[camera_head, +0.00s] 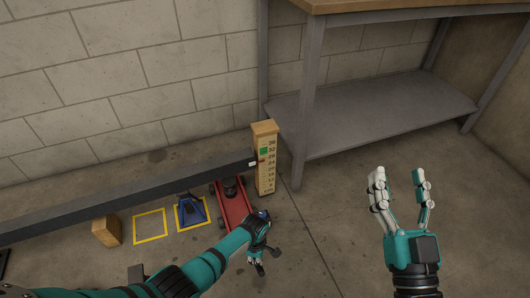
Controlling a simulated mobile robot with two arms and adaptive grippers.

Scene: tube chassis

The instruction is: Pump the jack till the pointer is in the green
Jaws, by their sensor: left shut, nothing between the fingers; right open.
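The red jack (232,207) stands on the floor under the end of a long dark grey beam (130,191), its dark saddle just below the beam. A wooden post with a number scale (266,178) stands at the beam's end, with a green band (264,151) near its top. A small pale pointer (252,163) at the beam's end sits a little below the green band. My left gripper (265,258) is shut and empty at the near end of the jack. The jack's handle is hard to make out there. My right gripper (399,178) is open, raised and empty at the right.
A blue stand (190,211) is in a yellow floor square; another yellow square (150,226) is empty. A wooden block (106,232) sits under the beam at the left. Floor at centre right is clear.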

